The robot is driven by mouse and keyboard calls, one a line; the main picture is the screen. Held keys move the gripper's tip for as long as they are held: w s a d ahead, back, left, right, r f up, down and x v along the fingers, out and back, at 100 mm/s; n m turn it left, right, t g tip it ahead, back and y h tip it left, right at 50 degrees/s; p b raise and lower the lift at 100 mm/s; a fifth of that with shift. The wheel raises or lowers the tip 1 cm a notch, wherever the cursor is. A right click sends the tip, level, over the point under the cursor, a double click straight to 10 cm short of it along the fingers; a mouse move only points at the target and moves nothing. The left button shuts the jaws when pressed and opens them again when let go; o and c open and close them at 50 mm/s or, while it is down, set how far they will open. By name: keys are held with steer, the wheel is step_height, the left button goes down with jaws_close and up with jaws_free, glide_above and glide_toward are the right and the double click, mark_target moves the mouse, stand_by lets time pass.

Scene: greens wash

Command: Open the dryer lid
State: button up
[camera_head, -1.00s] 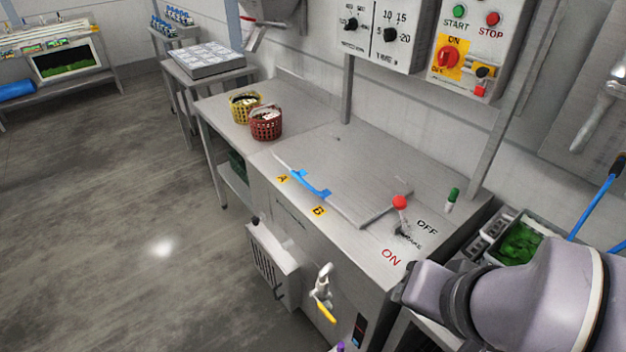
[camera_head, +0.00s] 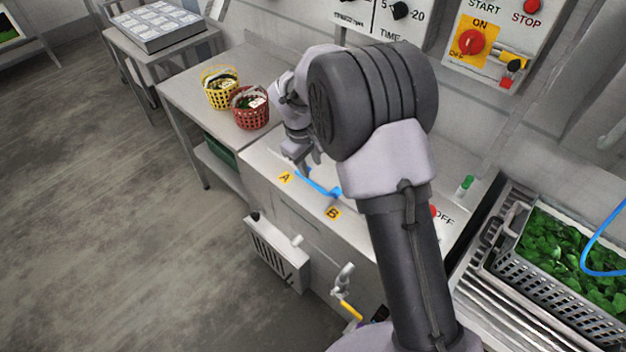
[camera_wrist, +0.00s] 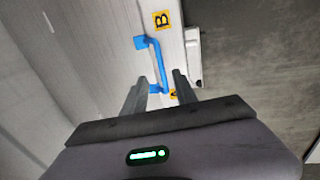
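The dryer lid is the flat steel panel in the counter top, mostly hidden behind my arm in the head view; it also shows in the wrist view (camera_wrist: 110,35). Its blue handle (camera_head: 318,185) runs along the front edge between the yellow A label (camera_head: 285,177) and B label (camera_head: 332,213). My gripper (camera_wrist: 158,82) is open in the wrist view, its fingers apart. The A end of the blue handle (camera_wrist: 156,62) shows between and beyond the fingertips. I cannot tell whether they touch it. In the head view my gripper is near the A end. The lid looks flat and shut.
A yellow basket (camera_head: 220,92) and a red basket (camera_head: 250,110) stand on the counter left of the lid. A grey crate of greens (camera_head: 565,255) is at right. A control box (camera_head: 490,40) hangs on the wall behind. A tap with a yellow lever (camera_head: 347,300) sticks out in front.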

mark_target(315, 185)
steer(key=f, duration=0.3)
steer(key=w+f+b, duration=0.1)
steer(key=f, duration=0.2)
steer(key=d+f+b, duration=0.1)
steer(key=f, duration=0.2)
steer(key=shift+w+d+f, duration=0.1)
steer(key=shift+w+f, duration=0.05)
steer(key=shift+f, duration=0.1)
jaws_close()
stand_by(0.9)
